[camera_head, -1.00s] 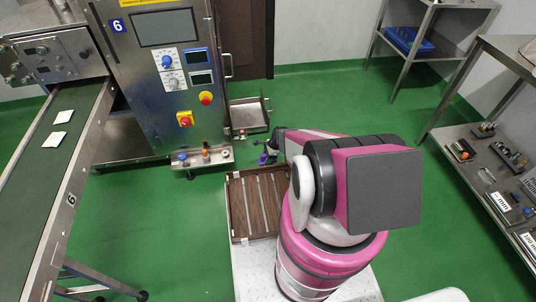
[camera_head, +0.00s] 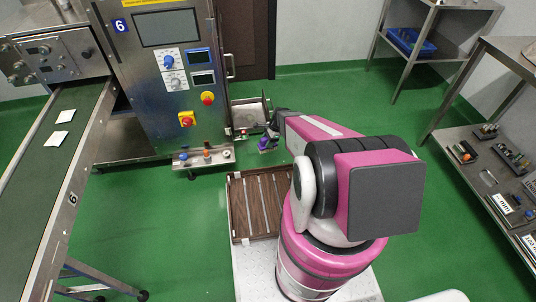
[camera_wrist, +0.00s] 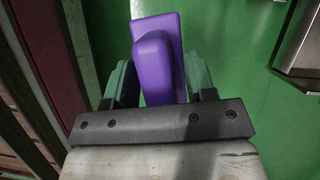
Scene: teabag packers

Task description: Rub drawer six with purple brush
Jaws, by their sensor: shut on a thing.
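My gripper (camera_wrist: 160,92) is shut on the purple brush (camera_wrist: 160,55), which stands out between its two fingers in the wrist view. In the head view the purple brush (camera_head: 265,144) is small and held near the drawer at the lower right of the machine marked 6. That drawer (camera_head: 248,113) is a metal tray, pulled out from the machine. The brush is just in front of it, and I cannot tell whether they touch. In the wrist view a metal edge (camera_wrist: 300,45) shows at the right, apart from the brush.
The machine (camera_head: 165,80) marked 6 stands behind, with a small shelf (camera_head: 205,158) of knobs at its foot. A conveyor (camera_head: 50,170) with white teabags runs at the left. A brown slatted tray (camera_head: 233,215) lies before my base. Metal shelves (camera_head: 470,150) stand right; green floor between is free.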

